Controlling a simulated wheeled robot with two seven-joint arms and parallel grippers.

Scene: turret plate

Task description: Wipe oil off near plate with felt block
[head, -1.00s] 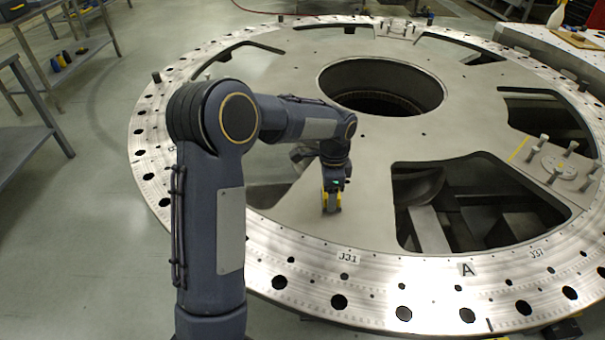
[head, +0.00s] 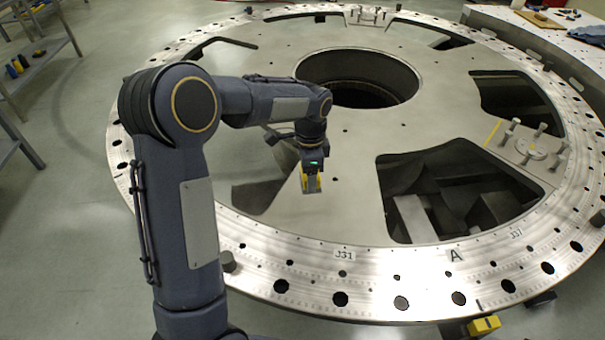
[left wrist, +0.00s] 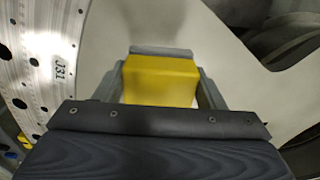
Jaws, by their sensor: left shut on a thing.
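The turret plate (head: 352,210) is a large grey metal ring with a bright drilled rim marked J31, A and J37. My left gripper (head: 312,188) is over the near part of the plate, between two cut-outs. In the left wrist view its fingers (left wrist: 162,85) are shut on a yellow block (left wrist: 160,78) with a grey layer along its far edge. The block also shows in the head view (head: 311,184), at or just above the plate; I cannot tell if it touches. No oil patch is clearly visible. My right gripper is not in view.
A large open cut-out (head: 450,190) lies to the right of the gripper and a round central hole (head: 358,80) lies behind it. Upright pins (head: 530,143) stand on the right. A bench (head: 540,35) is at the back right and shelving (head: 35,60) at the left.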

